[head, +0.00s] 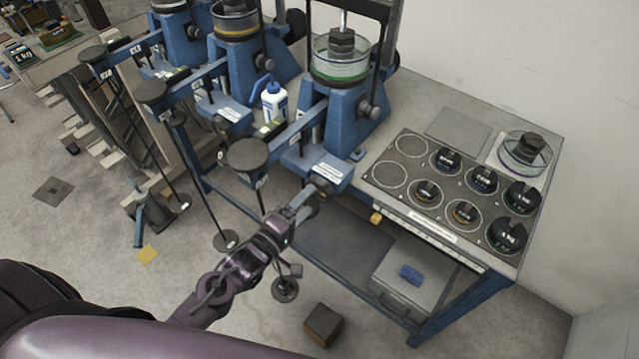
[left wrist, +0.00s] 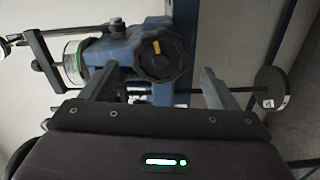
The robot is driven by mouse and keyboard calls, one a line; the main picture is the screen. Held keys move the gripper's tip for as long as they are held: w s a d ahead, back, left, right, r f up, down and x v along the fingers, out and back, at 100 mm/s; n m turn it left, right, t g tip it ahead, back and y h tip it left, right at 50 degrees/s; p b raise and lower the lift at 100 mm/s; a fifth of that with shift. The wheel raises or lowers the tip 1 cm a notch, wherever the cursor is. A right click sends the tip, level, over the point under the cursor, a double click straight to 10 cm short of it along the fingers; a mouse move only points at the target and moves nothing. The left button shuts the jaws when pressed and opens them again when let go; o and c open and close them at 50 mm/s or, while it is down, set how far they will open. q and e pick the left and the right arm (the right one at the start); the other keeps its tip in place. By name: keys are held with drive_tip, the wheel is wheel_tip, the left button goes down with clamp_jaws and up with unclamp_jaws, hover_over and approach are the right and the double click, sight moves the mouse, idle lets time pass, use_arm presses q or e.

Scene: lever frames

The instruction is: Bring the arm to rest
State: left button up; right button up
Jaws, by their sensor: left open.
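My left gripper (head: 305,200) is open, its fingers beside the dark round knob (head: 322,186) on the front of the nearest blue lever frame (head: 345,120). In the left wrist view, the knob (left wrist: 163,55) shows beyond and between the fingers of the gripper (left wrist: 160,88); I cannot tell whether they touch it. The frame's blue lever arm (head: 288,134) runs left to a round black pad (head: 248,153). A hanging rod and a dark disc (left wrist: 270,88) show at the right of the left wrist view. My right gripper is not in view.
A tray of black weights (head: 440,190) sits on the bench at right, near a glass dish (head: 525,153). More lever frames (head: 245,50) and a white bottle (head: 273,103) stand behind. A grey case (head: 410,275) is below; a brown block (head: 322,325) lies on the floor.

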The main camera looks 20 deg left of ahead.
use_arm(q)
drive_tip(key=shift+s, duration=0.1)
idle(0.4)
drive_tip(key=shift+f, duration=0.35)
drive_tip(key=s+a+f+m+g+y, duration=0.1)
drive_tip(key=s+a+f+m+g, duration=0.2)
drive_tip(key=f, duration=0.7)
drive_tip(key=s+f+m+g+y, duration=0.2)
drive_tip(key=s+f, duration=0.3)
drive_tip(key=f, duration=0.4)
drive_tip(key=s+a+f+m+g+y, duration=0.1)
drive_tip(key=s+a+f+m+g, duration=0.2)
drive_tip(key=f, duration=0.7)
drive_tip(key=s+f+m+g, duration=0.2)
drive_tip(key=s+f, duration=0.2)
drive_tip(key=s, duration=0.4)
drive_tip(key=s+f+m+g+y, duration=0.1)
drive_tip(key=s+f+m+g, duration=0.1)
drive_tip(key=s+f, duration=0.3)
drive_tip(key=s+f+m+g+y, duration=0.1)
drive_tip(key=s+f+m+g, duration=0.2)
drive_tip(key=s, duration=0.9)
drive_tip(key=shift+s+f+g, duration=0.2)
drive_tip(key=shift+f+g, duration=0.3)
drive_tip(key=shift+f, duration=0.45)
drive_tip(key=shift+d, duration=0.1)
